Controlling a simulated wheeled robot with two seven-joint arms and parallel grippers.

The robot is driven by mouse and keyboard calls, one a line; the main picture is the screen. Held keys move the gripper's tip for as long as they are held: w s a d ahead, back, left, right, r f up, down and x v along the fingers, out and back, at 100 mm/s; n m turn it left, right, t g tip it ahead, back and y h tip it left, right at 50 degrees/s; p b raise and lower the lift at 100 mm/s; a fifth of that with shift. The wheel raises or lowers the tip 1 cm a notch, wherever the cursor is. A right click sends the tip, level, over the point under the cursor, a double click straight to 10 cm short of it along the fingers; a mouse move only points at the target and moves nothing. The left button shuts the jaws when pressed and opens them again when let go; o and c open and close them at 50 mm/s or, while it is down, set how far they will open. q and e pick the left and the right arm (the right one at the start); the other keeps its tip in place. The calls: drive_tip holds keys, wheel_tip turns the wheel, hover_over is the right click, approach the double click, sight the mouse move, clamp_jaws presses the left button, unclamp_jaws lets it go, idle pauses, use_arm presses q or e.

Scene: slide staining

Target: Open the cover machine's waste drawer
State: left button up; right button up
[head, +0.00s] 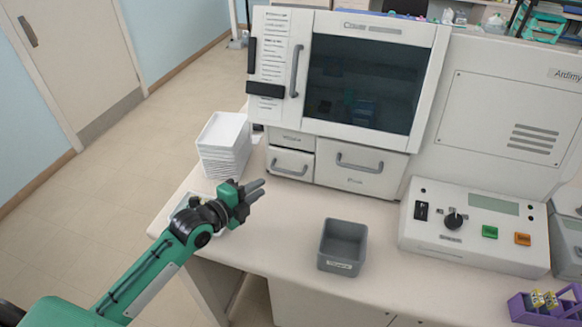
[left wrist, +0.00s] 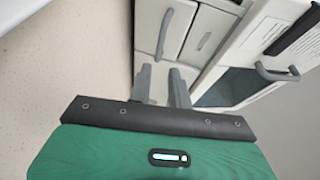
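The cover machine (head: 358,22) is a large white unit with a dark window, at the back of the counter. Below the window are a small left drawer (head: 291,155) with a grey bar handle (head: 290,172) and a wider drawer (head: 345,178) with its own handle (head: 358,165). Both look shut; their labels are too small to read. My left gripper (head: 259,190) is in front of and below the small drawer, apart from it. In the left wrist view its fingers (left wrist: 161,84) are spread and empty, and the small drawer's handle (left wrist: 165,32) lies beyond them. My right gripper is not in view.
A stack of white trays (head: 224,150) stands left of the machine, near my left gripper. A grey open bin (head: 342,246) stands at the front of the counter. A control box (head: 476,225) with a knob and a purple rack (head: 545,312) are to the right.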

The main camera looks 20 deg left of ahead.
sight(287, 172)
use_arm(q)
drive_tip(key=x, duration=0.2)
drive_tip(key=p+x, duration=0.1)
drive_tip(key=x, duration=0.2)
drive_tip(key=shift+r+p, duration=0.2)
drive_tip(key=shift+p, duration=0.1)
drive_tip(key=p+x, duration=0.1)
drive_tip(key=x, duration=0.5)
drive_tip(key=shift+f+p, duration=0.1)
drive_tip(key=shift+p, duration=0.2)
drive_tip(key=shift+w+d+f, duration=0.2)
drive_tip(key=shift+w+d, duration=0.1)
drive_tip(key=shift+w, duration=0.3)
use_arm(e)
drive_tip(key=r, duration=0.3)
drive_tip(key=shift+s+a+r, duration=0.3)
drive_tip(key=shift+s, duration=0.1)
use_arm(q)
drive_tip(key=shift+c, duration=0.4)
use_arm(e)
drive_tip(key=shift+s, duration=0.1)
use_arm(q)
clamp_jaws()
